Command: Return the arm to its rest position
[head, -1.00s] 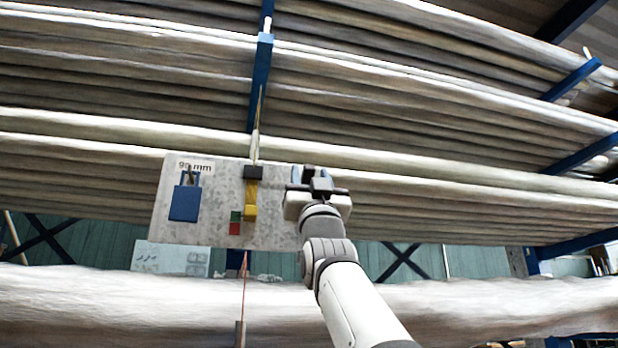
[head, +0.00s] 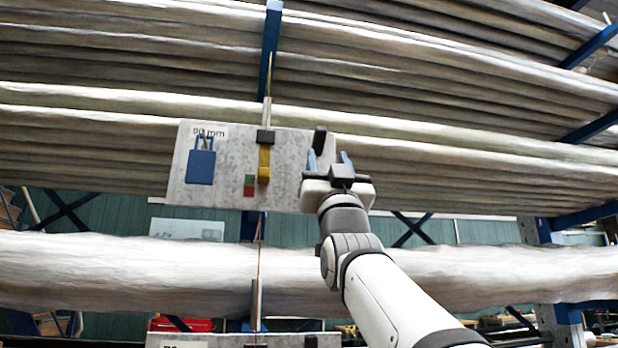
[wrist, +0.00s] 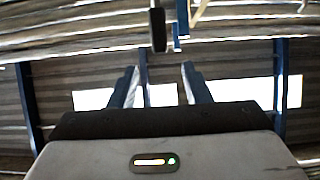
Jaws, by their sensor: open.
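My gripper (head: 330,160) is in front of the right end of a grey panel (head: 225,192) in the head view. My white and grey arm reaches up to it from the lower right. In the wrist view my gripper (wrist: 158,82) shows two blue fingers, spread apart with nothing between them. A dark upright bar (wrist: 158,30) shows above the fingers; a black handle-like piece (head: 319,140) stands near the fingers in the head view. Part of the panel's right end is hidden behind my gripper.
The panel carries a blue padlock (head: 201,167), a yellow piece (head: 264,165) and a red-green label (head: 250,185). Long wrapped bundles (head: 130,262) lie on racks with blue posts (head: 270,45) behind and below. Open space lies in front of the panel.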

